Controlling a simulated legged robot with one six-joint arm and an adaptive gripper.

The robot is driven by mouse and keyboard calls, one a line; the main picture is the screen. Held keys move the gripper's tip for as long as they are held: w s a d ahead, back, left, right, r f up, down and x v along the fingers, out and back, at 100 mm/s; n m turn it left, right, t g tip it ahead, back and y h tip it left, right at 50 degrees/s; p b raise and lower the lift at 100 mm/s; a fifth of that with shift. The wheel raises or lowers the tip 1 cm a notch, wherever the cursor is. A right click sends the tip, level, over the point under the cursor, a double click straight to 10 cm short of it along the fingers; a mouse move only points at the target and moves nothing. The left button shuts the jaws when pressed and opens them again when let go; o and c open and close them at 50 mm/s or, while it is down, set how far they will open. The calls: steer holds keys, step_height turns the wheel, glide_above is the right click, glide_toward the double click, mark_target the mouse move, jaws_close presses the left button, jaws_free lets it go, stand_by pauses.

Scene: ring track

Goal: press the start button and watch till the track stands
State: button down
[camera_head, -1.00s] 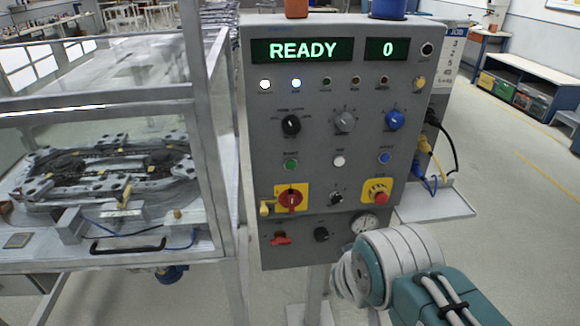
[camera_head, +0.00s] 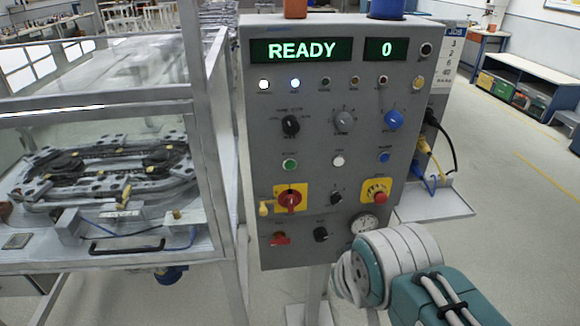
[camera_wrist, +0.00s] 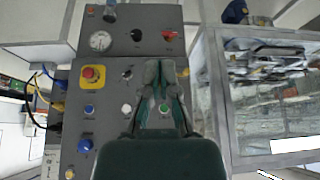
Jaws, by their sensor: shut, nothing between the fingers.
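The grey control panel (camera_head: 335,110) faces me. Its green displays read READY (camera_head: 301,51) and 0 (camera_head: 387,49). The green button (camera_head: 290,164) sits left of a white and a blue button; its label is too blurred to read. The button also shows in the wrist view (camera_wrist: 164,107), between the lines of my fingers. My gripper (camera_wrist: 164,66) is shut and empty in front of the panel in the wrist view; contact cannot be told. The head view shows my arm but not my gripper. The ring track (camera_head: 100,175) lies inside the clear enclosure at left.
A red knob on a yellow plate (camera_head: 290,199) and a red mushroom button (camera_head: 378,194) sit below the button row. A gauge (camera_head: 364,224) is at the panel's lower right. Cables (camera_head: 432,165) hang at its right side. Open floor lies to the right.

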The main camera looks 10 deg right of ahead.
mark_target(290, 165)
stand_by(0.6)
steer(key=w+f+m+t+y, duration=0.1)
steer(key=w+m+t+y, duration=0.1)
steer(key=w+m, duration=1)
steer(key=w+t, duration=0.1)
steer(key=w, duration=0.9)
steer(key=shift+w+a+f+t+y, duration=0.15)
steer(key=shift+a+t+y, duration=0.2)
steer(key=shift+t+y, duration=0.05)
steer(key=shift+w, duration=0.1)
steer(key=w, duration=0.8)
steer(key=shift+w+d, duration=0.2)
steer(key=shift+d, duration=0.2)
steer(key=shift+w, duration=0.1)
steer(key=shift+w, duration=0.1)
